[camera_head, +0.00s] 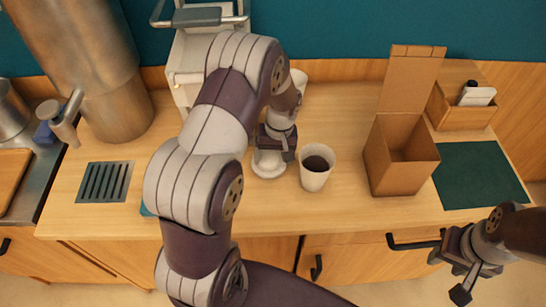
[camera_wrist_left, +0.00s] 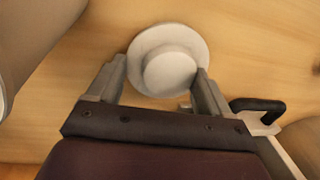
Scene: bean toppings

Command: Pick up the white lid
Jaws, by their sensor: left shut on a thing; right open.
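The white lid (camera_head: 268,171) is a round disc with a raised middle, near the front middle of the counter. It also shows in the left wrist view (camera_wrist_left: 168,68). My left gripper (camera_head: 273,150) reaches down over it, with its fingers shut on opposite sides of the lid. I cannot tell whether the lid is lifted off the counter. A white cup (camera_head: 315,178) with dark contents stands just right of the lid. My right gripper (camera_head: 466,280) is open and empty, low at the right, in front of the counter.
An open cardboard box (camera_head: 394,165) stands right of the cup, beside a dark green mat (camera_head: 478,176). Another white cup (camera_head: 299,77) is partly hidden behind my left arm. A dark grate (camera_head: 105,182) and a metal cylinder (camera_head: 110,90) are at left.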

